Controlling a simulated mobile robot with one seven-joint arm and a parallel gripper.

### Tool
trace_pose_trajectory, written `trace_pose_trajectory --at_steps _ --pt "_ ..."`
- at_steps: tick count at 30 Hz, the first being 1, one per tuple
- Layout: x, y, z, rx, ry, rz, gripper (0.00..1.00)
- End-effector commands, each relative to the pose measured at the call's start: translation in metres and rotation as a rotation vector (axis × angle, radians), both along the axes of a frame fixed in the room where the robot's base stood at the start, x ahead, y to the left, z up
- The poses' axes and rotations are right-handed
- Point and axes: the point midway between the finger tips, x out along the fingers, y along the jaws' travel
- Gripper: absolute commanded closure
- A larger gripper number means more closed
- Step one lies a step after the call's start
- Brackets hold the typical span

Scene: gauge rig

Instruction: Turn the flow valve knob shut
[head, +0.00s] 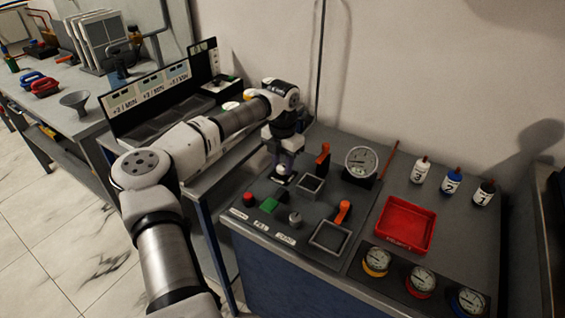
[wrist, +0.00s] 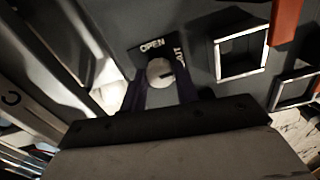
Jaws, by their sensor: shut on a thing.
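The flow valve knob (wrist: 160,72) is a pale round knob on a dark plate (wrist: 146,48) in the wrist view. The plate reads OPEN above the knob, and a partly hidden word ending in "UT" is on its right. A short dark mark on the knob's face lies on its right side, toward that word. My gripper (wrist: 160,90) is shut on the knob, with one dark finger on each side. In the head view my gripper (head: 284,164) reaches down to the back left of the panel, largely covering the knob.
Right of my gripper stand an orange lever (head: 322,158), a square frame (head: 311,184) and a dial gauge (head: 361,161). A red tray (head: 390,243) is farther right.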

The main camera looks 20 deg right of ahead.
Motion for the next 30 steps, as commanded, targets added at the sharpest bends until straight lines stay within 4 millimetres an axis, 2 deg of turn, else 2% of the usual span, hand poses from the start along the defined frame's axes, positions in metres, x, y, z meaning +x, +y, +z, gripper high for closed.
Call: trace_pose_trajectory --at_steps 19,20,24,30 --pt "0.001 -0.0008 0.0015 -0.003 -0.004 -0.05 0.92" --pt "0.001 -0.0008 0.0015 -0.003 -0.004 -0.05 0.67" --pt "0.0007 -0.0006 0.0012 -0.002 -0.004 -0.05 0.49" --pt "0.0004 -0.0005 0.0006 -0.001 -0.002 -0.05 0.48"
